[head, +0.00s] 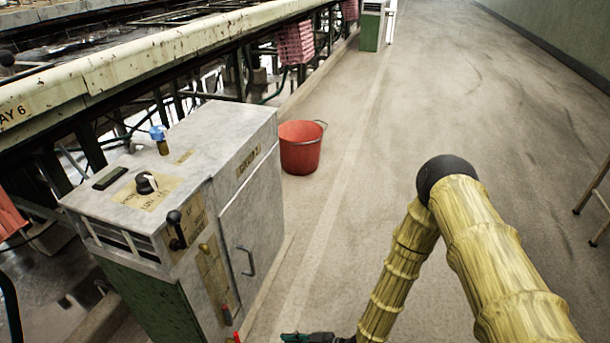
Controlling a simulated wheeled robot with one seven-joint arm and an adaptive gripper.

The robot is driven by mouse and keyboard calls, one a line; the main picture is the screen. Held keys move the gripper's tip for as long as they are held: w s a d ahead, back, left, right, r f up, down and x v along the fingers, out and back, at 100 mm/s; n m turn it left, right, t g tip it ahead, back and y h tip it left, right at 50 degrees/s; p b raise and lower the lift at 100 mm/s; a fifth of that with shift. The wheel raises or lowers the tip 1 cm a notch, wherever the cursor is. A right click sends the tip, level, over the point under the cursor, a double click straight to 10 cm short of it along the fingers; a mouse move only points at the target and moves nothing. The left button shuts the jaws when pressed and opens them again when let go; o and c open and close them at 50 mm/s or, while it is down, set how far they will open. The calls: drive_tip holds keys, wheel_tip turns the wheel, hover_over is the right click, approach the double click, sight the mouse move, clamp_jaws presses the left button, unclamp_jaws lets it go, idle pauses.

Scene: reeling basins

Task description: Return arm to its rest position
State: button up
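My arm, in yellow ringed segments with a black elbow joint, is bent at the lower right of the head view. Its upper part comes in from the bottom right edge, and its forearm runs down to the bottom edge. What appears to be my gripper (308,338) is a dark and green piece at the bottom edge, mostly cut off by the frame. It is right of the lower front of the grey control cabinet (250,205). Its fingers cannot be made out, nor whether it holds anything.
The cabinet has a knob (146,184), a lever (176,228) and a door handle. A red bucket (300,150) stands on the floor behind it. A long basin rail (130,72) runs along the left. Wooden legs (592,195) show at the right edge. The central aisle is clear.

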drive_tip(key=s+d+r+m+g+h+p, duration=0.25)
drive_tip(key=s+d+m+h, duration=0.4)
drive_tip(key=s+d, duration=0.55)
drive_tip(key=s+d+r+m+g+h+p, duration=0.1)
drive_tip(key=s+d+r+m+h, duration=0.2)
drive_tip(key=s+d+m+h, duration=0.9)
drive_tip(key=w+d+r+n+y+p, duration=0.1)
drive_tip(key=d+r+n+y+p, duration=0.1)
drive_tip(key=r+p, duration=1.7)
drive_tip(key=w+d+r+n+y+p, duration=0.1)
drive_tip(key=w+r+n+y+p, duration=0.1)
drive_tip(key=r+p, duration=1.7)
drive_tip(key=shift+w+d+n+y, duration=0.35)
drive_tip(key=shift+n+y, duration=0.2)
drive_tip(key=shift+y, duration=0.3)
drive_tip(key=shift+s+t, duration=0.1)
drive_tip(key=shift+t, duration=0.15)
